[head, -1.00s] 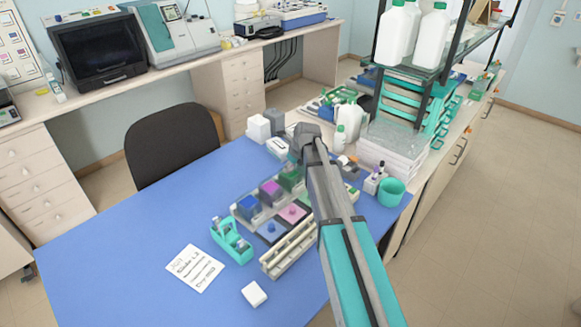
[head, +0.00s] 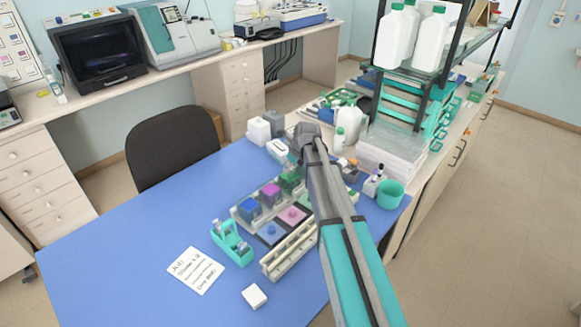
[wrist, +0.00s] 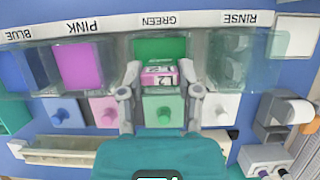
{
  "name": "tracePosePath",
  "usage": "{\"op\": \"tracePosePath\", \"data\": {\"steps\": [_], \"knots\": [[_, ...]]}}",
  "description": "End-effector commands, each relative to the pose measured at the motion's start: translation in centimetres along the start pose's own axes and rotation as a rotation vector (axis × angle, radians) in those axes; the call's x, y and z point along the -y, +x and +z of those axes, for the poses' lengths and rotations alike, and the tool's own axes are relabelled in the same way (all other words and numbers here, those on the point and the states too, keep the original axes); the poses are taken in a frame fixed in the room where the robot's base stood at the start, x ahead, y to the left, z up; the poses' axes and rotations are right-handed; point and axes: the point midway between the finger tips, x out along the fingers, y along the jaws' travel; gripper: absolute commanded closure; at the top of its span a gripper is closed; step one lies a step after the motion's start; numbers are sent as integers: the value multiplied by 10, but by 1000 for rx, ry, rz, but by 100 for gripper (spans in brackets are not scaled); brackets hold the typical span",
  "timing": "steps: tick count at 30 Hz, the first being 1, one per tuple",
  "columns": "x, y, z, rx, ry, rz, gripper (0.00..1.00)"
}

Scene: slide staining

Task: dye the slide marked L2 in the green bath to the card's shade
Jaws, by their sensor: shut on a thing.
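In the wrist view my gripper (wrist: 160,77) is shut on the slide (wrist: 161,80), whose pink end label reads L2. The slide is at the green bath (wrist: 150,48), the one behind the GREEN label. Its lower part is hidden, so I cannot tell how deep it sits or its shade. In the head view the green bath (head: 291,179) is partly seen beside my arm, which hides my gripper and the slide. The handwritten card (head: 195,270) lies on the blue table at the left front; its writing is too small to read surely.
The blue bath (wrist: 22,70), pink bath (wrist: 80,66) and rinse bath (wrist: 235,62) stand in the same row. Knobbed lids, including a green one (wrist: 163,113), lie before them. A cream rack (head: 287,252) and a teal holder (head: 231,243) stand nearby. The table's left is clear.

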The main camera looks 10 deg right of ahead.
Motion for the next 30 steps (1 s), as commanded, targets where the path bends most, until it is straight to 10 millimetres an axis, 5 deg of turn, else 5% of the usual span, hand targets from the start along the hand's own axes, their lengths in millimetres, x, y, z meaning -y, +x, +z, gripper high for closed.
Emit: {"op": "tracePosePath", "data": {"steps": [30], "knots": [[0,-78,32,0,0,0,100]]}}
